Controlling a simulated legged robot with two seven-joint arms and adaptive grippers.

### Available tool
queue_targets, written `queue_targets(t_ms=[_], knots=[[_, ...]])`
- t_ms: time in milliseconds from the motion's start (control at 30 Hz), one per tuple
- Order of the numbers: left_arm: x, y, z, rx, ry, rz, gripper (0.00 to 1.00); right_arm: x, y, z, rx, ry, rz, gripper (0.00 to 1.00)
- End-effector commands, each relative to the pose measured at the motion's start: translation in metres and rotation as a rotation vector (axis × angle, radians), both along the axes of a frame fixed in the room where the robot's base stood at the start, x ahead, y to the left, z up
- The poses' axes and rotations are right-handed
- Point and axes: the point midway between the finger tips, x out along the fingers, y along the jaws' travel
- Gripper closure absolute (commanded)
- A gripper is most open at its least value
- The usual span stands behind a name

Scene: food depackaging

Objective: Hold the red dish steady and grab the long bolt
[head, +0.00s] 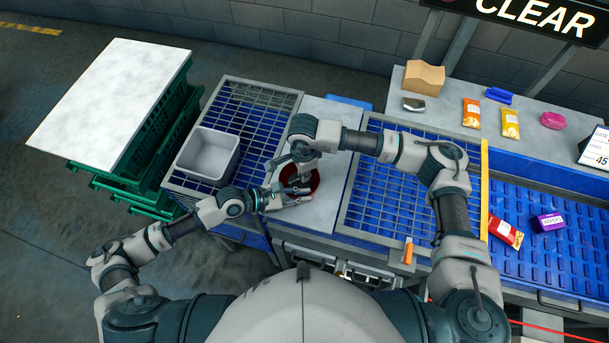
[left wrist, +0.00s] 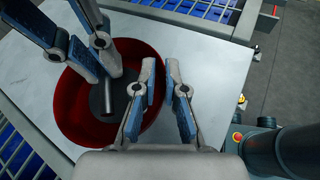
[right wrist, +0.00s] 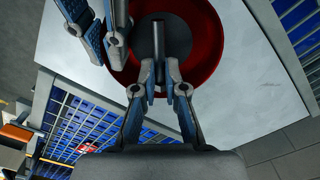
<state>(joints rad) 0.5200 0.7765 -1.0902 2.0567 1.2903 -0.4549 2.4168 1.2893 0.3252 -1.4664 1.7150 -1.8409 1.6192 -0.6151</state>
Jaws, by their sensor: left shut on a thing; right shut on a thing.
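The red dish (head: 314,181) sits on the pale board between two blue grid areas; it also shows in the left wrist view (left wrist: 72,118) and right wrist view (right wrist: 207,42). My left gripper (left wrist: 158,85) is shut on the dish's rim. The long bolt (right wrist: 159,38) is a grey metal rod over the dark round middle of the dish; its lower part shows in the left wrist view (left wrist: 108,103). My right gripper (right wrist: 161,82) is shut on the bolt from above. I cannot tell whether the bolt touches the dish's bottom. In the head view the grippers hide the bolt.
A grey bin (head: 208,155) stands left on the grid. Green crates under a white board (head: 115,90) are further left. Food packets (head: 471,113), a cardboard box (head: 423,78) and a pink item (head: 552,120) lie on the back shelf. The two grippers are very close together.

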Motion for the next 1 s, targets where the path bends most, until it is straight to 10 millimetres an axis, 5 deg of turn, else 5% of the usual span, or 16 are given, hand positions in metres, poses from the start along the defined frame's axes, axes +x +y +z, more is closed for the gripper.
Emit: queue_targets(t_ms=[300, 700, 733, 800, 1000], knots=[[0.000, -0.001, 0.000, 0.000, 0.000, 0.000, 1.00, 0.001, 0.000, 0.064, 0.002, -0.002, 0.000, 1.00], [0.000, 0.000, 0.001, -0.001, -0.001, -0.001, 1.00, 0.000, 0.000, 0.076, 0.001, 0.000, 0.000, 1.00], [0.000, 0.000, 0.001, -0.001, -0.001, -0.001, 0.82, 0.000, 0.000, 0.076, 0.001, 0.000, 0.000, 1.00], [0.000, 0.000, 0.001, -0.001, -0.001, -0.001, 0.65, 0.000, 0.000, 0.076, 0.001, 0.000, 0.000, 1.00], [0.000, 0.000, 0.000, -0.001, 0.000, 0.000, 0.60, 0.000, 0.000, 0.076, 0.001, 0.000, 0.000, 1.00]])
